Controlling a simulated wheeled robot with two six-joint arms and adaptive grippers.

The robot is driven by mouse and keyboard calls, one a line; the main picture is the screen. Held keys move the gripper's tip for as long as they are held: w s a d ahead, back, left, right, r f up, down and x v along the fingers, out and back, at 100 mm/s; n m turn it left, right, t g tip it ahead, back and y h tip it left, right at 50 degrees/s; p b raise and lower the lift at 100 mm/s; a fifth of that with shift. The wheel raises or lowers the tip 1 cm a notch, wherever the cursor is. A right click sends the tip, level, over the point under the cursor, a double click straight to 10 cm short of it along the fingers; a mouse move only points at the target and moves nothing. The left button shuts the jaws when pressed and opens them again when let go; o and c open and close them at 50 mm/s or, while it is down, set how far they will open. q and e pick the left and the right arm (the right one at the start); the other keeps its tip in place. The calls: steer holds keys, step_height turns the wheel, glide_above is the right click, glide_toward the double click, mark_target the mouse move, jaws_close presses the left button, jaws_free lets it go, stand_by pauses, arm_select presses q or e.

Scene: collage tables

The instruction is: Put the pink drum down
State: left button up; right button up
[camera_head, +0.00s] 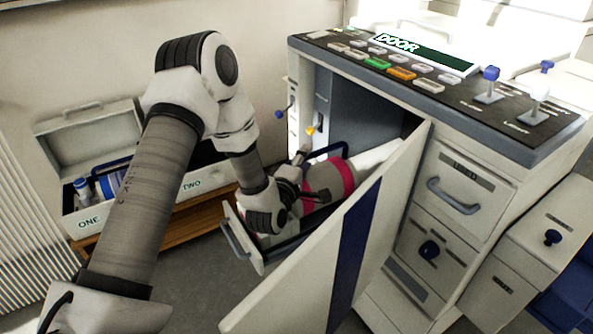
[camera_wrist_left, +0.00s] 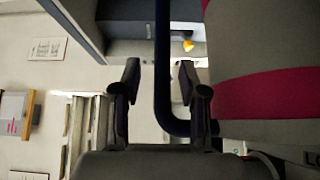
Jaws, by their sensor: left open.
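The pink drum (camera_head: 323,177), a pale grey body with pink bands, lies on its side in the pulled-out drawer (camera_head: 256,258) of the cabinet. In the left wrist view the drum (camera_wrist_left: 262,93) fills the right side. There my left gripper (camera_wrist_left: 160,95) is open, with its two fingers apart on either side of a dark blue bar handle (camera_wrist_left: 163,60). I see no finger closed on the bar. My right gripper is not in view.
The open cabinet door (camera_head: 390,205) with a blue stripe stands close on the right of the drawer. A control panel (camera_head: 440,75) tops the cabinet. An open case marked ONE and TWO (camera_head: 140,205) sits on a wooden shelf at left.

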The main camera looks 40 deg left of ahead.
arm_select(q)
steer(key=v, duration=1)
steer(key=s+d+f+m+g+h, duration=0.1)
steer(key=s+d+f+m+g, duration=0.15)
steer(key=f, duration=0.35)
steer(key=s+d+f+m+g+h, duration=0.1)
steer(key=s+d+f+m+g, duration=0.1)
steer(key=f+m, duration=0.25)
steer(key=s+d+f+m+g+h, duration=0.2)
steer(key=d+f+m+g, duration=0.1)
steer(key=f, duration=0.4)
steer(key=s+d+f+m+g, duration=0.2)
steer(key=s+f+m+g, duration=0.3)
steer(key=s, duration=0.5)
steer(key=s+d+f+m+g, duration=0.2)
steer(key=s+f+m+g, duration=0.3)
steer(key=s, duration=0.4)
steer(key=shift+s+f, duration=0.4)
steer(key=shift+f, duration=0.15)
steer(key=shift+s, duration=0.1)
